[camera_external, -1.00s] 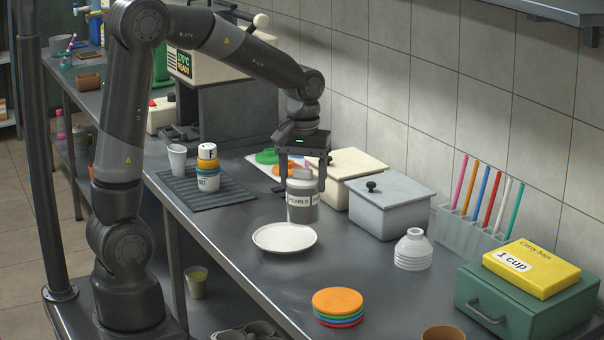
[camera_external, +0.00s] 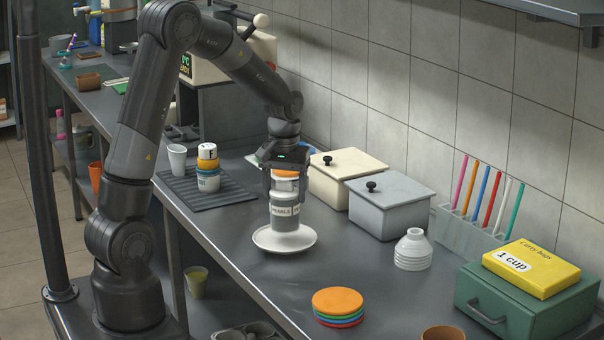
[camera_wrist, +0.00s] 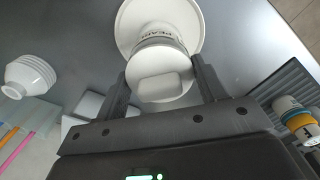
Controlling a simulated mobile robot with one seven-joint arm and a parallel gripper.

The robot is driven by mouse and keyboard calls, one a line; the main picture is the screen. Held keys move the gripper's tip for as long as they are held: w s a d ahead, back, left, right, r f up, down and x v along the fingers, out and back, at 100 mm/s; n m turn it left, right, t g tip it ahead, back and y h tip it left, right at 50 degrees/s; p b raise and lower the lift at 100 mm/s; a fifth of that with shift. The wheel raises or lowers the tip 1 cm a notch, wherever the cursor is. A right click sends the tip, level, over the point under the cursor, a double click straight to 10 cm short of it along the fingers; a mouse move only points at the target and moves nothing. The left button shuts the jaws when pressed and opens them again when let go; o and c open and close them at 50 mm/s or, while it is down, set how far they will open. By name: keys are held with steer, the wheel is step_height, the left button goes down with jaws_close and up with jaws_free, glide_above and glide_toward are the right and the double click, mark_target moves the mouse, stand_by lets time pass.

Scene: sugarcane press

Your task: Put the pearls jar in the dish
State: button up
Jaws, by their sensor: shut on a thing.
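My gripper (camera_external: 284,190) points down and is shut on the jar's upper part. In the wrist view the jar (camera_wrist: 160,75) sits between the two fingers (camera_wrist: 162,85), with the dish (camera_wrist: 128,22) behind it. The jar's base is hidden in the wrist view.
A grey lidded box (camera_external: 390,208) and a cream lidded box (camera_external: 345,180) stand behind the dish. Stacked coloured discs (camera_external: 338,304) lie at the front, and a white ribbed bottle (camera_external: 413,250) stands to the right.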

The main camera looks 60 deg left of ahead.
steer(key=shift+f, duration=1.5)
steer(key=shift+f, duration=0.2)
steer(key=o, duration=1.7)
steer(key=shift+c, duration=0.2)
